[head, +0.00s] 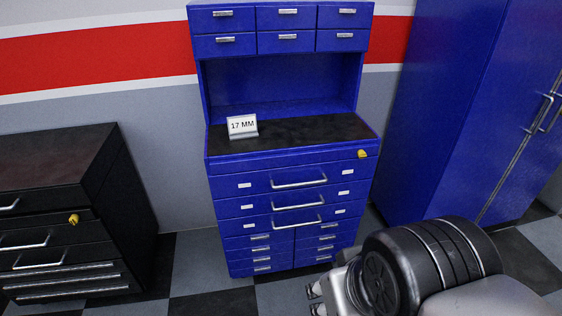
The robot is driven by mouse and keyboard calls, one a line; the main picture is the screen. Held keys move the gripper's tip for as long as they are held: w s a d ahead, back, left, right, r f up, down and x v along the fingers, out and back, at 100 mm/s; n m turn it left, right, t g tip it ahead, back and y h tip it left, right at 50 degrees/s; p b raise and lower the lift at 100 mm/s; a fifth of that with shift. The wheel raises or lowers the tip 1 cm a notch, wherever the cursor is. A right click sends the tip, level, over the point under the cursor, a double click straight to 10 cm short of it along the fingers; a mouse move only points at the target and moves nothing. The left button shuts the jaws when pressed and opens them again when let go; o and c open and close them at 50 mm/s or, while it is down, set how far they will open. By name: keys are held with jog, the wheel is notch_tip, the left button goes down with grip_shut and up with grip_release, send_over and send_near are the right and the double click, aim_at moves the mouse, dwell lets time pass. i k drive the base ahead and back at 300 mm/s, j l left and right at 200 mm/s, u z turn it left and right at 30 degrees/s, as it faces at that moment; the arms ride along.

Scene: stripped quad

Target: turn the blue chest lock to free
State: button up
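The blue chest (292,178) stands against the wall in the middle of the head view, with several drawers and a black top. Its lock (362,154) is a small yellow knob at the upper right of the front, just under the black top. The way the knob is turned is too small to tell. My gripper (315,298) shows only in part at the bottom, low in front of the chest and well apart from the lock. Its fingertips are partly hidden behind my arm, so its opening is unclear.
A black chest (60,215) with its own yellow lock (74,219) stands at left. A sign reading 17 MM (242,126) sits on the blue chest's top. A tall blue cabinet (455,95) stands at right. Checkered floor (195,265) is clear between the chests.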

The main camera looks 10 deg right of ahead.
aim_at(361, 153)
jog(key=i+z, duration=0.15)
jog(key=i, duration=1.05)
